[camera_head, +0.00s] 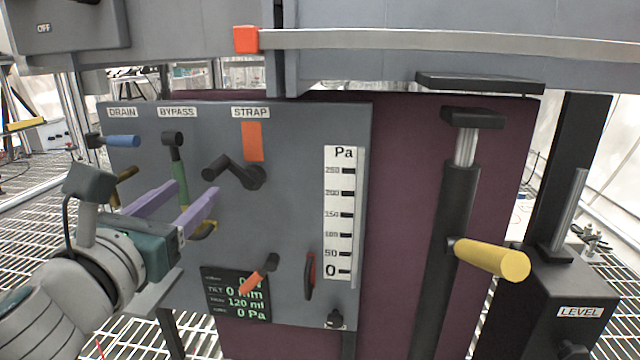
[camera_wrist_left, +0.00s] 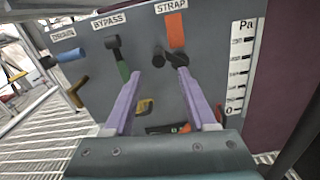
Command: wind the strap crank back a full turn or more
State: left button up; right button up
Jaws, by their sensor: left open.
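The strap crank (camera_head: 252,178) is black and sits on the grey panel under the STRAP label (camera_head: 250,112) and an orange strip (camera_head: 252,141). Its handle points left and out from the hub. The crank also shows in the left wrist view (camera_wrist_left: 176,58), just beyond the fingertips. My left gripper (camera_head: 193,191) has two purple fingers, spread open with nothing between them. It is left of and slightly below the crank handle, apart from it in the head view. My right gripper is not in view.
On the panel are a blue DRAIN handle (camera_head: 122,141), a green BYPASS lever (camera_head: 180,183), a Pa scale (camera_head: 340,212), an orange lever (camera_head: 259,275) and a display (camera_head: 238,300). Right of it stands a pump with a yellow handle (camera_head: 492,258). A grey beam (camera_head: 440,40) crosses above.

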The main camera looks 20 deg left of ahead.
aim_at(217, 169)
pick_arm(q)
jog(key=b+x, duration=0.2)
jog(key=x, duration=0.7)
jog(key=shift+w+a, duration=0.1)
jog(key=shift+a, duration=0.05)
grip_shut()
dwell(0.3)
